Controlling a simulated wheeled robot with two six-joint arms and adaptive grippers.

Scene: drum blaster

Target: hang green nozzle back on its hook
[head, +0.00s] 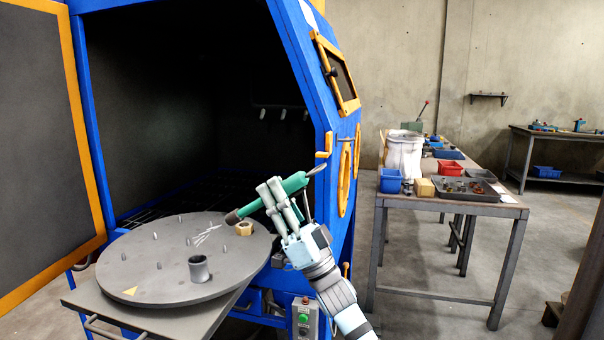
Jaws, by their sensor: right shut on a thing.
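The green nozzle (296,182) is in my right gripper (271,188), whose fingers are shut on it. The nozzle lies slanted, its dark end low at the left over the turntable's edge and its grey end high at the right near the blue cabinet frame. The fingers hide part of its middle. A yellow-orange hook-like bracket (324,142) is on the cabinet's front edge, just above the nozzle's upper end. I cannot tell whether it is the nozzle's hook. The nozzle is not seen hanging on anything. My left gripper is not in view.
The blue blast cabinet (303,65) stands open, its orange-edged door (80,130) at left. A round turntable (165,262) with pegs, a tube (198,268) and a brass nut (244,229) juts out in front.

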